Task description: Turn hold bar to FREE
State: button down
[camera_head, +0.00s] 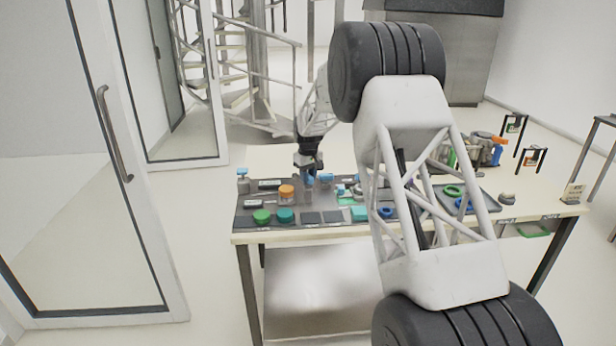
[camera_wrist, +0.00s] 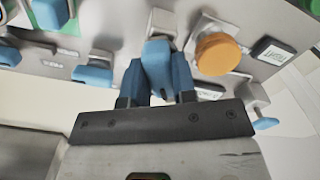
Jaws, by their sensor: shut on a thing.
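My gripper (camera_head: 309,178) is over the grey panel (camera_head: 322,218) on the table. In the wrist view its two blue fingers (camera_wrist: 157,82) are closed on the blue handle (camera_wrist: 157,55) of a white fitting (camera_wrist: 164,21). The handle lies between the fingers, and the fingers hide part of it. I cannot read a FREE mark or any other label, so I cannot confirm by name that this is the hold bar or tell its setting.
An orange knob (camera_wrist: 217,54) is close to the right of the fingers. Other blue handles (camera_wrist: 93,75) stick out to the left. Green knobs (camera_head: 262,216) sit at the panel's front left. A dark tray (camera_head: 482,199) with rings and several metal vessels are at the right.

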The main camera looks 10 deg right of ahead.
jog(key=m, duration=0.5)
jog(key=shift+m, duration=0.3)
dwell(0.4)
jog(key=c, duration=0.9)
grip_release()
jog(key=shift+r, duration=3.85)
